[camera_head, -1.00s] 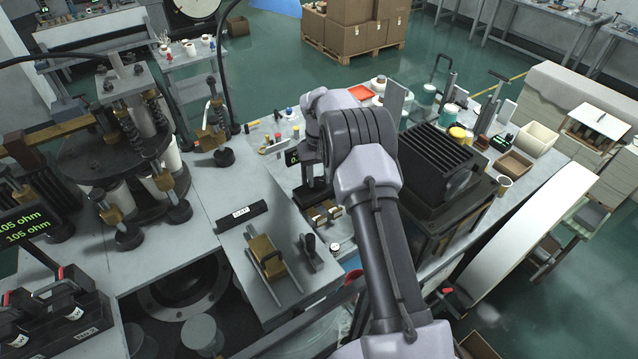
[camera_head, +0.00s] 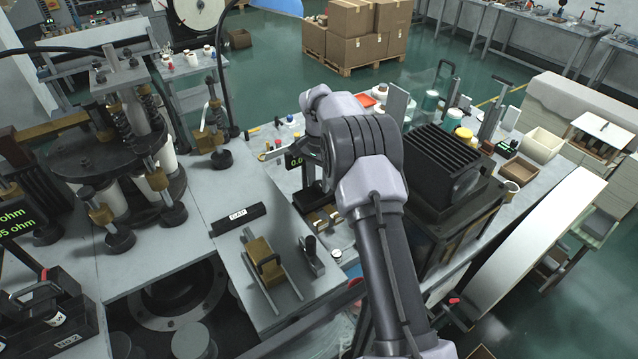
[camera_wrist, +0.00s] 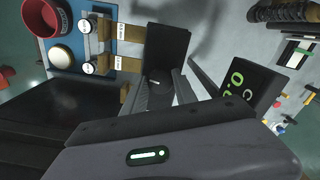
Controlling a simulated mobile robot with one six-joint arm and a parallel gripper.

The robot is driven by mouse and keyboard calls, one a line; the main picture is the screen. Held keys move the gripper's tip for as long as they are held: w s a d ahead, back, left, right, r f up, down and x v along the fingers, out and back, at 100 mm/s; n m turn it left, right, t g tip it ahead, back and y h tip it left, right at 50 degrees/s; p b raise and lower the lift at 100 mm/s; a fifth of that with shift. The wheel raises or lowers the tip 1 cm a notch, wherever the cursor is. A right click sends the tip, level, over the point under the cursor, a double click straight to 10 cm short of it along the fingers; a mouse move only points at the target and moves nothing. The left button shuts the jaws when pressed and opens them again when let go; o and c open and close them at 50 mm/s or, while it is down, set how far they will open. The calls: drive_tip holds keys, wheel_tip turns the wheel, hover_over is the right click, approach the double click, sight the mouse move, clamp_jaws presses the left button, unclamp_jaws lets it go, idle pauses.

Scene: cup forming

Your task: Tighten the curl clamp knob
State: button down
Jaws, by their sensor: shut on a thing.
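My gripper (camera_wrist: 172,88) shows in the wrist view with its dark fingers close together beside a dark upright block (camera_wrist: 166,45). A dark display with green digits (camera_wrist: 258,85) stands just right of the fingers. In the head view the same display (camera_head: 294,161) is beside my arm's end, above a dark stand (camera_head: 313,198). My arm hides most of the gripper there.
A black finned box (camera_head: 440,165) stands close right of my arm. A brass block on rails (camera_head: 265,262) and a labelled dark bar (camera_head: 238,218) lie on the left bench. A round machine (camera_head: 115,165) stands far left.

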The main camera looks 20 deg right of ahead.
sight(319, 184)
drive_tip(key=shift+m, duration=0.8)
drive_tip(key=c, duration=1)
unclamp_jaws()
drive_tip(key=shift+o, duration=0.2)
wheel_tip(319, 184, up, 18)
drive_tip(key=p, duration=0.3)
drive_tip(key=shift+f, duration=0.25)
